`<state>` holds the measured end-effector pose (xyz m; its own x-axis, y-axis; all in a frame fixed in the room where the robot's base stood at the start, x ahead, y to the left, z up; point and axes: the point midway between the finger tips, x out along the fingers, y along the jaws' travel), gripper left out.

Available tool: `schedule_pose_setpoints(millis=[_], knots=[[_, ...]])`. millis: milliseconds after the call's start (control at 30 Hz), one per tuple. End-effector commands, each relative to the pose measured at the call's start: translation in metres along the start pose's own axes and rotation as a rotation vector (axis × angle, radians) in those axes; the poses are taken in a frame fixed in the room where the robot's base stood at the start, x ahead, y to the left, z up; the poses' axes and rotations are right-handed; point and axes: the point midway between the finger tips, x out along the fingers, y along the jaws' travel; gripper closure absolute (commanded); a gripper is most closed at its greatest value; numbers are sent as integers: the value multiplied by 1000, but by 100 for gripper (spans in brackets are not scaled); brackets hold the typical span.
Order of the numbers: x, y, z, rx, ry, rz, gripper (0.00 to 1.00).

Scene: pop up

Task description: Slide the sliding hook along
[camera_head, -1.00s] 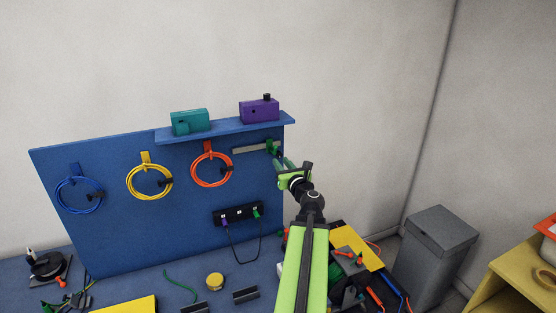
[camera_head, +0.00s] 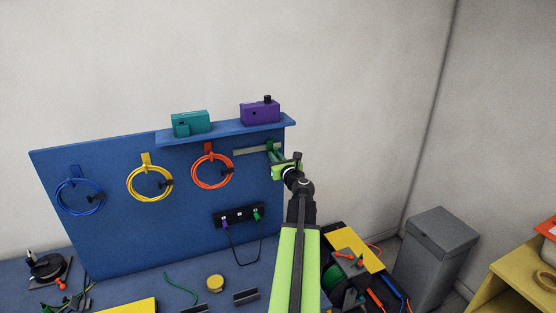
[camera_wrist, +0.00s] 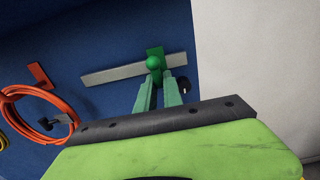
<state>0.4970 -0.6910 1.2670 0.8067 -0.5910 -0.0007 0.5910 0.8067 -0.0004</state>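The sliding hook (camera_wrist: 154,61) is a green plate with a round green knob. It sits on a pale grey rail (camera_wrist: 110,73) on the blue board, right of the rail's middle in the wrist view. In the head view the hook (camera_head: 270,147) is near the right end of the rail (camera_head: 245,151), under the shelf. My gripper (camera_wrist: 160,82) has two green fingers with a gap between them. Their tips are close to the knob, the left one just below it. I cannot tell whether they touch it. In the head view my gripper (camera_head: 279,158) partly hides the hook.
An orange cable loop (camera_head: 211,171) hangs left of the rail. The shelf (camera_head: 222,131) above holds a teal box (camera_head: 190,123) and a purple box (camera_head: 260,112). A black socket strip (camera_head: 238,216) is below. White wall lies to the right of the board.

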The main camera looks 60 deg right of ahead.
Motion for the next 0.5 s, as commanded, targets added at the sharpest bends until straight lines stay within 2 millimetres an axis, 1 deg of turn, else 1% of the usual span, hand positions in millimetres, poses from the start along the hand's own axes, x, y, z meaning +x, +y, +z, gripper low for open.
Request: schedule_pose_setpoints(millis=[267, 367, 500], knots=[[-1, 0, 0, 1, 0, -1, 100], [-1, 4, 0, 1, 0, -1, 100], [-1, 14, 0, 0, 0, 1, 100]])
